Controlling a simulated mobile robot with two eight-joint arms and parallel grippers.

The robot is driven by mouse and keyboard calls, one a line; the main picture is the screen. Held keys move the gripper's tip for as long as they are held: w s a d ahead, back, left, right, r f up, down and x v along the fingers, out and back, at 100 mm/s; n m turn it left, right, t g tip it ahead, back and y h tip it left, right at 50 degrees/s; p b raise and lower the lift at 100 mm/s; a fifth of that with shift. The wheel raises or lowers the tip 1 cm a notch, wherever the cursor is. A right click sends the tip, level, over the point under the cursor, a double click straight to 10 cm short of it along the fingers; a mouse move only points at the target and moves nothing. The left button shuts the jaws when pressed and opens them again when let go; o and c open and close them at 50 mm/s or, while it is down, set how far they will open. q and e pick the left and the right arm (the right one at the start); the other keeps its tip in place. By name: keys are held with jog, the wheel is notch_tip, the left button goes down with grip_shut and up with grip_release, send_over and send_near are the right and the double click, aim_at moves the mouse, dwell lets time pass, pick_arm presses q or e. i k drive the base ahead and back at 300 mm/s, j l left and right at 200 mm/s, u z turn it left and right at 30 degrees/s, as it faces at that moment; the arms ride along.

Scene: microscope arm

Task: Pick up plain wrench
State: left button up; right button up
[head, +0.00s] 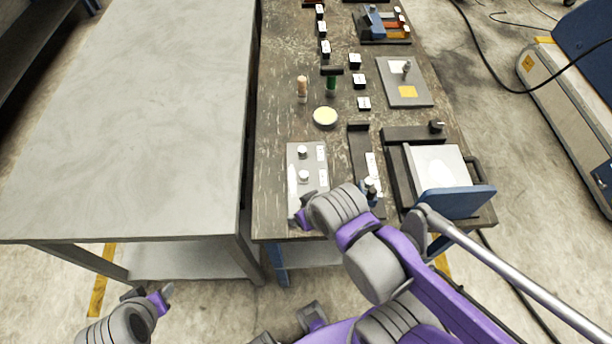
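I cannot make out a plain wrench anywhere in the head view.
Beside the plate stand a dark holder with small bottles (371,190) and a boxy device with a blue panel (455,203). The pale table is bare.

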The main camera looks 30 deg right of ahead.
aim_at(332, 71)
jog(key=z, duration=1.3)
jog(key=l+u, duration=0.1)
jog(key=u, duration=1.75)
jog(key=k+l+u, duration=0.1)
jog(key=k+l, duration=0.2)
jog(key=k+l+u, duration=0.1)
jog(key=k+l, duration=0.15)
jog(key=k, duration=0.2)
jog(key=i+l, duration=0.1)
jog(key=l, duration=0.4)
